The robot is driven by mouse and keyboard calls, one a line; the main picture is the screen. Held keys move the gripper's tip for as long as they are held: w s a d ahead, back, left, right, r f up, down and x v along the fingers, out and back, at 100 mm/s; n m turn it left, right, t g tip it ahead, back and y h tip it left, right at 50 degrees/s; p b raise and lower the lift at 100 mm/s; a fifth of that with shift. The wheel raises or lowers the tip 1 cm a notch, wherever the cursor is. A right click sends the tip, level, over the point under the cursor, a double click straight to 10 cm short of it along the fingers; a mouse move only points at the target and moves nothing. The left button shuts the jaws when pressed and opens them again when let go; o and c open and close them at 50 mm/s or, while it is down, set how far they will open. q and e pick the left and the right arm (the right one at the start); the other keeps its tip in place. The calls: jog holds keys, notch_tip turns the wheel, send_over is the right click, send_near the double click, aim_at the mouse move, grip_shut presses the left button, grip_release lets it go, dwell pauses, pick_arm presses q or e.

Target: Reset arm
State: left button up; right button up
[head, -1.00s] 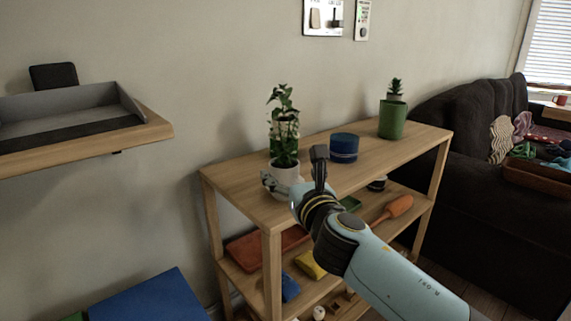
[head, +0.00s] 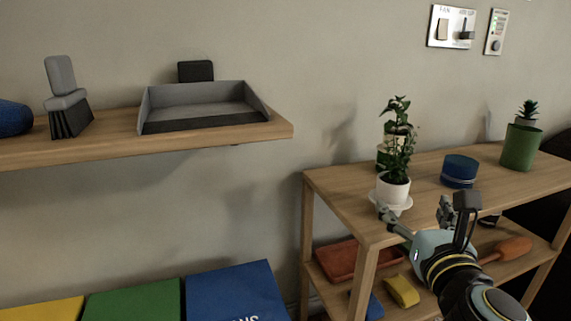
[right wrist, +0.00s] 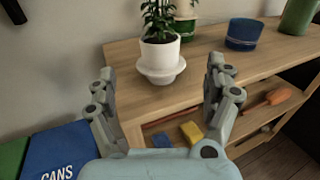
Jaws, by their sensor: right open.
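My right gripper (head: 414,213) is at the front left of the wooden shelf unit (head: 345,205), close to a white pot on a saucer (head: 392,191) with a green leafy plant. In the right wrist view the right gripper (right wrist: 162,70) has its two fingers spread wide with nothing between them. The white pot (right wrist: 159,51) stands upright on the shelf top beyond the fingertips. My left gripper is not in view.
A blue container (head: 459,171) and a green pot (head: 520,147) stand farther right on the top. A wall shelf (head: 210,137) at left holds a brush (head: 66,100) and a grey dustpan (head: 205,105). Coloured bins (head: 235,290) sit below.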

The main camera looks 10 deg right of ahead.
jog(key=s+d+f+m+g+h, duration=0.1)
jog(key=s+d+f+m+g, duration=0.25)
jog(key=m, duration=0.65)
jog(key=s+d+f+m+g, duration=0.15)
jog(key=s+m+g, duration=0.25)
jog(key=s+m, duration=0.4)
jog(key=s+a+f+m+g+y, duration=0.3)
jog(key=s+a+m, duration=0.2)
jog(key=s+m, duration=0.15)
jog(key=s+a+f+m+g+y, duration=0.3)
jog(key=s+a+m+g, duration=0.15)
jog(key=s+m, duration=0.2)
jog(key=s+d+f, duration=0.1)
jog(key=s+f, duration=0.1)
jog(key=f, duration=1.2)
jog(key=s+d+f, duration=0.1)
jog(key=s+f, duration=0.1)
jog(key=f, duration=1.1)
jog(key=s+d+f+m+g, duration=0.1)
jog(key=s+f, duration=1.2)
jog(key=s, duration=0.4)
jog(key=shift+f+g, duration=0.2)
jog(key=shift+g, duration=0.1)
